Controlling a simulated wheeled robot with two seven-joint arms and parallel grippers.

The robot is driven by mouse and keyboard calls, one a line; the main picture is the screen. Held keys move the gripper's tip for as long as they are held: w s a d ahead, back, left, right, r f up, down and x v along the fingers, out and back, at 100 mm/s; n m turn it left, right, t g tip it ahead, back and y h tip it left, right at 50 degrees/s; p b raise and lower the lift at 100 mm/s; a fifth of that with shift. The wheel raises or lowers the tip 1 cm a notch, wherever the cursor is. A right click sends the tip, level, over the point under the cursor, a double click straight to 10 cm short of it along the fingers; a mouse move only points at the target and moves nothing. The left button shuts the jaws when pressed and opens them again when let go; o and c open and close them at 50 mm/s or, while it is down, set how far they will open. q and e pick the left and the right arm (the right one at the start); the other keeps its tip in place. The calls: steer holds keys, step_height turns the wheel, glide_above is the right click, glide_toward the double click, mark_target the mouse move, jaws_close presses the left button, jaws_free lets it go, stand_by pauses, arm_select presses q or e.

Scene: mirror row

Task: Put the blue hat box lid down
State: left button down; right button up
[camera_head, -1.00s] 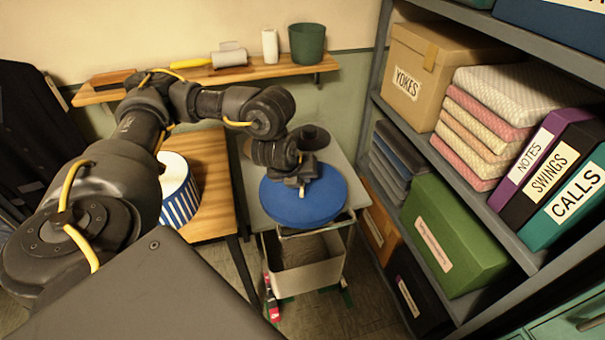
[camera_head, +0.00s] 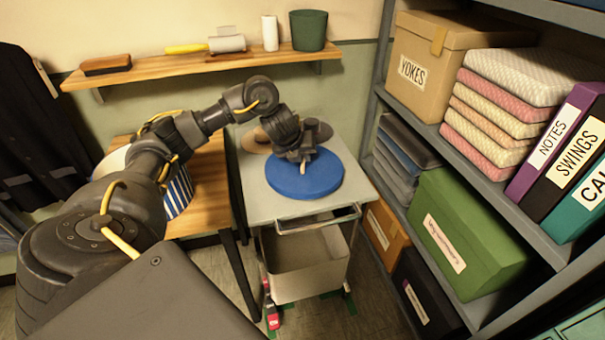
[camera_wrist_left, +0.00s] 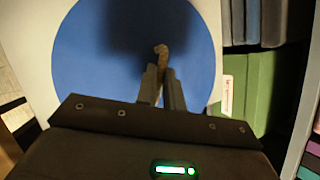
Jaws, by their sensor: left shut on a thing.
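The blue hat box lid (camera_head: 290,185) is a flat round disc over the grey top of the cart (camera_head: 258,205). It is level; I cannot tell whether it rests on the top or hangs just above it. My left gripper (camera_head: 303,166) points down at the lid's middle, shut on its small tan tab. The lid fills much of the left wrist view (camera_wrist_left: 90,60), with the tab (camera_wrist_left: 162,54) between the fingers (camera_wrist_left: 163,85). The blue-and-white striped hat box (camera_head: 181,192) stands on the wooden table, partly hidden by my left arm. My right gripper is out of view.
Hats (camera_head: 317,131) lie at the back of the cart top, behind the lid. The shelf unit (camera_head: 470,205) with a green box (camera_head: 465,235) rises close on the right. A wooden wall shelf (camera_head: 200,68) runs behind. Bare cart top shows left of the lid.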

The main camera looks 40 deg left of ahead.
mark_target(303, 165)
arm_select(q)
steer(key=shift+w+a+f, duration=0.2)
steer(key=shift+w+f, duration=0.1)
steer(key=shift+f, duration=0.1)
steer(key=shift+w+a+f, duration=0.15)
steer(key=shift+f, duration=0.15)
step_height(303, 165, down, 3)
steer(key=shift+w+a+f+p, duration=0.15)
steer(key=shift+f+p, duration=0.05)
steer(key=shift+p, duration=0.1)
steer(key=c, duration=1.5)
jaws_free()
